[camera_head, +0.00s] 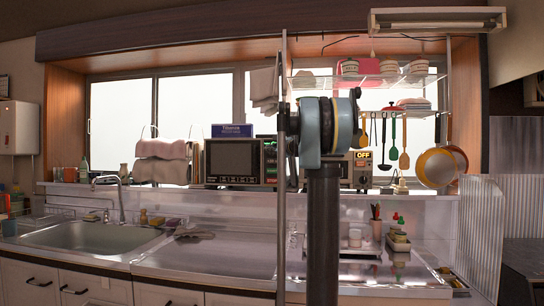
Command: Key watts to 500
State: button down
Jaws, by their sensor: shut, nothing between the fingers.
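A box-shaped appliance (345,171) stands on the ledge behind the counter, right of the middle, partly hidden by my arm. A bright display on it (362,154) reads "OFF". A second appliance with a dark front window (232,160) stands left of the middle on the same ledge. Its right side has a control panel with small green and red marks (269,161), too small to read. My arm rises in front of the scene and covers the area between the two appliances. My gripper cannot be made out; the arm hides whatever is behind it.
A sink (92,238) with a faucet (108,182) is at the left. The steel counter (215,258) is mostly clear. A shelf with bowls (367,82) and hanging utensils (404,150) is above right, with pans (436,168) beside them. A thin vertical post (282,225) stands left of my arm.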

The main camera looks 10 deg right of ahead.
jog(key=shift+s+a, duration=0.25)
jog(key=shift+s, duration=0.5)
jog(key=shift+s+a, duration=0.25)
jog(key=shift+s, duration=0.55)
jog(key=shift+s+a, duration=0.25)
jog(key=shift+s, duration=0.5)
jog(key=s+a+f+n+g, duration=0.2)
jog(key=s+a+f+n, duration=0.15)
jog(key=s+f, duration=0.45)
jog(key=s+a+f+n+g+h, duration=0.1)
jog(key=s+a+f+n+g, duration=0.25)
jog(key=s+f, duration=0.45)
jog(key=s+a+f+n+g, duration=0.2)
jog(key=s+f+n, duration=0.35)
jog(key=s, duration=0.45)
jog(key=s+d+f+n+g+h, duration=0.1)
jog(key=s+d+f+n+h, duration=0.1)
jog(key=s+f, duration=0.7)
jog(key=s+d+f+n+g+h, duration=0.2)
jog(key=s+d+f+n, duration=0.1)
jog(key=s+f, duration=0.7)
jog(key=s+d+f+n+g+h, duration=0.2)
jog(key=s+d+f+n+h, duration=0.1)
jog(key=s+f, duration=0.6)
jog(key=shift+s+d+f, duration=0.3)
jog(key=shift+d, duration=0.55)
jog(key=shift+w+g, duration=0.1)
jog(key=shift+g, duration=0.15)
